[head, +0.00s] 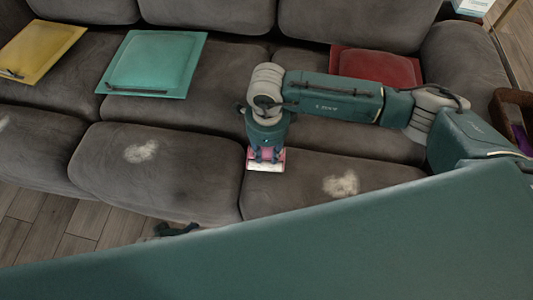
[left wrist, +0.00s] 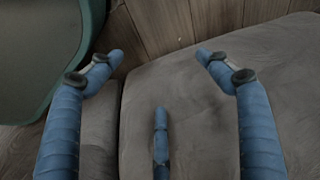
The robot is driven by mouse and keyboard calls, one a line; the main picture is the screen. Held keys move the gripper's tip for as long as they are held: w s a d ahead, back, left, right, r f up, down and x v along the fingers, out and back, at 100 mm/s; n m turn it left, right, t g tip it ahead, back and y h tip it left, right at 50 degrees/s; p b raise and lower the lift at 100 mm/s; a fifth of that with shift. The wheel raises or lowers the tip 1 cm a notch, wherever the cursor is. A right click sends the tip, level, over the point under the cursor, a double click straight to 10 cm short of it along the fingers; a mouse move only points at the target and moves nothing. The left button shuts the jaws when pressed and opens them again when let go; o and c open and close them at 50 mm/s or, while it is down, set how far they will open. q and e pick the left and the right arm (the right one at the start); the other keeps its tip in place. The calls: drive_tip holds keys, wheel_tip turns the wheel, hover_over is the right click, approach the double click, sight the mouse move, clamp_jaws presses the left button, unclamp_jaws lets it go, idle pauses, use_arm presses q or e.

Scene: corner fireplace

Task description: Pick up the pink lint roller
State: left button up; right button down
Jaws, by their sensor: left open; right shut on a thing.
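The pink lint roller (head: 265,167) is at the front edge of the sofa seat, near the gap between two cushions. Its pink body and pale front part show below my right gripper (head: 267,155). The right gripper points down and is shut on the roller; its fingers hide part of it. I cannot tell whether the roller touches the cushion. My left gripper (left wrist: 157,62) shows in the left wrist view with its blue fingers spread and nothing between them, over a grey cushion. A dark bit of it may show low in the head view.
The grey sofa (head: 190,175) has pale fuzzy patches on its seats, one at the middle (head: 141,151) and one at right (head: 341,184). Yellow (head: 38,48), teal (head: 152,62) and red (head: 375,67) cushions lie along the back. A brown basket (head: 508,107) stands far right.

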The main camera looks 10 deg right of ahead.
drive_tip(key=shift+r, duration=0.45)
use_arm(q)
wheel_tip(320, 180, down, 6)
drive_tip(key=s+p, duration=0.2)
drive_tip(key=s, duration=0.1)
drive_tip(key=shift+a+f, duration=0.2)
use_arm(e)
wheel_tip(320, 180, up, 19)
